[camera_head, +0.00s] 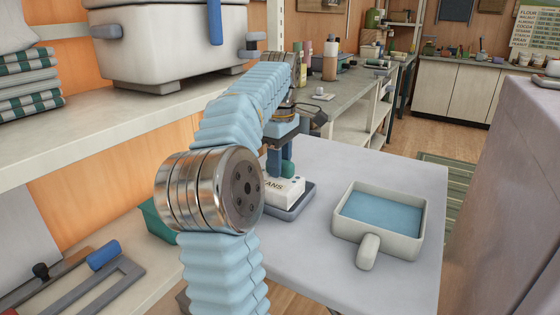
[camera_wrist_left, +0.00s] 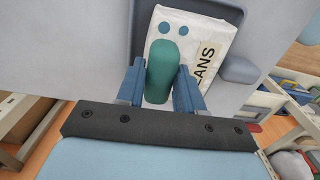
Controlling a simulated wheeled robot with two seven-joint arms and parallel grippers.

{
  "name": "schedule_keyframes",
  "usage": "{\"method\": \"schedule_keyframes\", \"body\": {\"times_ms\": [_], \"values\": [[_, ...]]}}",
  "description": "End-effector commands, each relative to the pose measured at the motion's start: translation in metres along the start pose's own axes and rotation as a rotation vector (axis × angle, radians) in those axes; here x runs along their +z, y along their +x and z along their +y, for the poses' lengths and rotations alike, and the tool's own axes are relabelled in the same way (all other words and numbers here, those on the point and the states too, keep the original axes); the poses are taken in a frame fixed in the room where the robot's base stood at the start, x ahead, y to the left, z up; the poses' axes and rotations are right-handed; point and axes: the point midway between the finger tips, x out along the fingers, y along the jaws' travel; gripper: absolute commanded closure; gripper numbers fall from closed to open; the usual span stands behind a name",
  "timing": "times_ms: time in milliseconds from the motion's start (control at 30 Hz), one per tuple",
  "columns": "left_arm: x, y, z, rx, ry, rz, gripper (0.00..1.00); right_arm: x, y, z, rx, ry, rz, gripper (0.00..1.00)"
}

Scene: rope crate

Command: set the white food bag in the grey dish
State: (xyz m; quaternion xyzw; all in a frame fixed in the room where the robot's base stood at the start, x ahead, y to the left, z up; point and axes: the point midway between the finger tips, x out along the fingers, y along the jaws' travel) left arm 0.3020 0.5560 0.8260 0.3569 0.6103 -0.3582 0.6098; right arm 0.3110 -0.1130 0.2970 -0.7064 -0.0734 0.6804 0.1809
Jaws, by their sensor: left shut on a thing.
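The white food bag (camera_head: 288,188), with dark letters ending in "ANS", is at the far left part of the pale table. It also shows in the wrist view (camera_wrist_left: 190,25) with two blue dots and a green upright grip (camera_wrist_left: 160,72). My left gripper (camera_head: 279,160) is over the bag, its blue fingers shut on both sides of the green grip. The grey dish (camera_head: 296,210) is directly under the bag, its rim showing around it; the wrist view shows its edge too (camera_wrist_left: 240,70). Whether the bag touches the dish floor is hidden. My right gripper is not in view.
A pale, handled pan (camera_head: 367,250) with a blue inside stands to the right on the same table (camera_head: 310,265). A shelf (camera_head: 120,125) with a large pale container (camera_head: 165,45) runs along the left. The table's front is clear.

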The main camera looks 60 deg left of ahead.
Motion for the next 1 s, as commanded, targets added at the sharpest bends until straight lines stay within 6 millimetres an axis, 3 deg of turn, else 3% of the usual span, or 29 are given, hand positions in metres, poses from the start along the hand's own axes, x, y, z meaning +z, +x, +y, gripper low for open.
{"method": "schedule_keyframes", "body": {"times_ms": [467,500,667,1000], "values": [[0.0000,0.0076,-0.0001,0.000,0.000,0.000,1.00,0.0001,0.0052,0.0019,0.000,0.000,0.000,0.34],[0.0000,0.0073,-0.0001,0.001,0.000,0.000,0.61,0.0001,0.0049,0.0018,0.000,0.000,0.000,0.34],[0.0000,0.0071,-0.0001,0.000,0.000,0.000,0.36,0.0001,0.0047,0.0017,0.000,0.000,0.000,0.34],[0.0000,0.0075,0.0000,0.000,0.000,0.000,0.34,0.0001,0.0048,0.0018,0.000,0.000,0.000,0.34]]}}
